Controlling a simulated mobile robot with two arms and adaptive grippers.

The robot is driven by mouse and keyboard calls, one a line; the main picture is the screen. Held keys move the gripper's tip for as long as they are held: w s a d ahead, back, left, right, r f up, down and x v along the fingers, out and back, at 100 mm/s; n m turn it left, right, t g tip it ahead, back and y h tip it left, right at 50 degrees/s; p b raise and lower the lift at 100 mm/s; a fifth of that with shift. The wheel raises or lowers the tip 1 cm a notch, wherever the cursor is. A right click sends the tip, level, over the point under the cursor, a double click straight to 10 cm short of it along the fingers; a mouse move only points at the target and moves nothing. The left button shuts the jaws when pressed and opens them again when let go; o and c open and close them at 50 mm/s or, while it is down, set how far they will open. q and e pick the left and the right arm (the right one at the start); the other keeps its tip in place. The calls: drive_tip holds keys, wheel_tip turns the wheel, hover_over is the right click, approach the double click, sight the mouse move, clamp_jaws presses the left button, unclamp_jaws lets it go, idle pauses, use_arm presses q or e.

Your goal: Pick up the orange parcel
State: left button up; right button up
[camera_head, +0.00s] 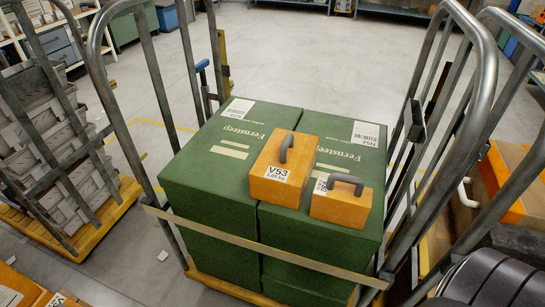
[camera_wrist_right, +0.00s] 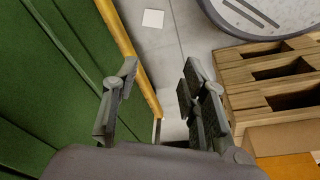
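In the head view two orange parcels lie on top of green boxes. The larger orange parcel (camera_head: 267,188) has a dark grey handle and a white V53 label, and lies across the middle seam. The smaller orange parcel (camera_head: 340,209) lies to its right and nearer, also with a grey handle, its label partly hidden. My right gripper (camera_wrist_right: 157,85) is open and empty in the right wrist view, low beside the green boxes (camera_wrist_right: 40,80). Neither orange parcel on the boxes can be made out there. My left gripper is not in view.
The green boxes (camera_head: 212,180) stand on a cart with tall grey tube rails (camera_head: 152,75) and a tan strap (camera_head: 250,243) across the front. A rack of grey bins (camera_head: 45,135) stands left. A wooden pallet (camera_wrist_right: 270,85) is right in the wrist view. Floor behind the cart is clear.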

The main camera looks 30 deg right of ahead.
drive_tip(key=w+a+r+m+t+p, duration=0.1)
drive_tip(key=w+r+p, duration=0.25)
drive_tip(key=r, duration=0.85)
drive_tip(key=w+a+r+p, duration=0.1)
drive_tip(key=w+r+p, duration=0.3)
drive_tip(key=r, duration=0.9)
drive_tip(key=w+a+r+m+t+p, duration=0.15)
drive_tip(key=w+r, duration=0.45)
drive_tip(key=r, duration=0.6)
drive_tip(key=m+g+h, duration=0.2)
drive_tip(key=m+h, duration=0.2)
drive_tip(key=m, duration=0.6)
approach(287, 139)
drive_tip(key=shift+n, duration=0.25)
drive_tip(key=p+x, duration=0.3)
drive_tip(key=x, duration=0.2)
drive_tip(key=shift+w+d+f, duration=0.1)
drive_tip(key=shift+d+f, duration=0.05)
drive_tip(key=shift+d, duration=0.05)
drive_tip(key=shift+w+d+f+p, duration=0.1)
drive_tip(key=shift+f+p, duration=0.4)
drive_tip(key=shift+p, duration=0.15)
drive_tip(key=p+x, duration=0.1)
drive_tip(key=x, duration=0.2)
drive_tip(key=shift+f+p, duration=0.3)
drive_tip(key=shift+p, duration=0.05)
drive_tip(key=shift+w+d+f, duration=0.1)
drive_tip(key=shift+f, duration=0.4)
